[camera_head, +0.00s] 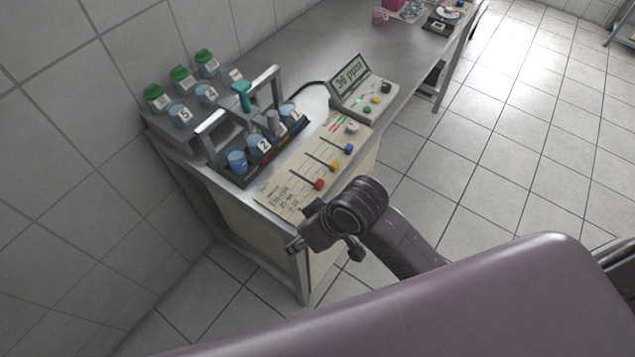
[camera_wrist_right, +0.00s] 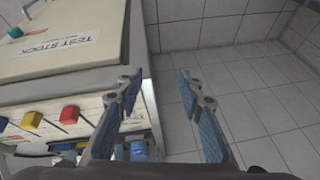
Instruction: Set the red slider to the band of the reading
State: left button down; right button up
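A cream panel (camera_head: 285,190) on the bench carries three dark slots. The red slider (camera_head: 318,184) is at the right end of the nearest slot, with the yellow slider (camera_head: 334,166) and blue slider (camera_head: 348,148) behind it, also at their right ends. Band labels are printed at the panel's near end, too small to read surely. The display (camera_head: 349,76) reads 36 ppm. My right gripper (camera_head: 325,243) is apart from the red slider, before the bench's front edge. My left gripper is out of view.
A rack of numbered bottles (camera_head: 240,155) with a grey handle stands left of the panel. Green-capped bottles (camera_head: 180,77) stand behind on a shelf. A surface labelled TEST STOCK (camera_wrist_right: 45,45) shows in the wrist view. Floor (camera_head: 500,150) right of the bench is clear.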

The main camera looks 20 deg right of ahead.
aim_at(319, 182)
jog(key=w+n, duration=0.1)
jog(key=w+a+r+n+g, duration=0.1)
jog(key=w, duration=0.1)
jog(key=w+a+r, duration=0.1)
jog(key=w, duration=0.1)
jog(key=shift+w+a+r+n+g, duration=0.1)
jog(key=shift+a+r+n+g, duration=0.1)
jog(key=shift+n+g, duration=0.2)
jog(key=w+d+r+h, duration=0.1)
jog(key=w+d+r, duration=0.1)
jog(key=d, duration=0.1)
jog(key=w+d+r+g+h, duration=0.1)
jog(key=w+d, duration=0.2)
jog(key=w+d+r+h, duration=0.1)
jog(key=w+d+r, duration=0.1)
jog(key=w+d, duration=0.1)
jog(key=shift+d+r+m+h, duration=0.3)
jog(key=shift+d+m, duration=0.1)
jog(key=shift+d, duration=0.2)
jog(key=shift+w+d+r, duration=0.15)
jog(key=shift+d+r, duration=0.1)
jog(key=shift+f, duration=0.5)
notch_tip(319, 182, down, 7)
jog(key=shift+r+p, duration=0.1)
jog(key=shift+p, duration=0.85)
grip_shut()
jog(key=shift+w, duration=0.1)
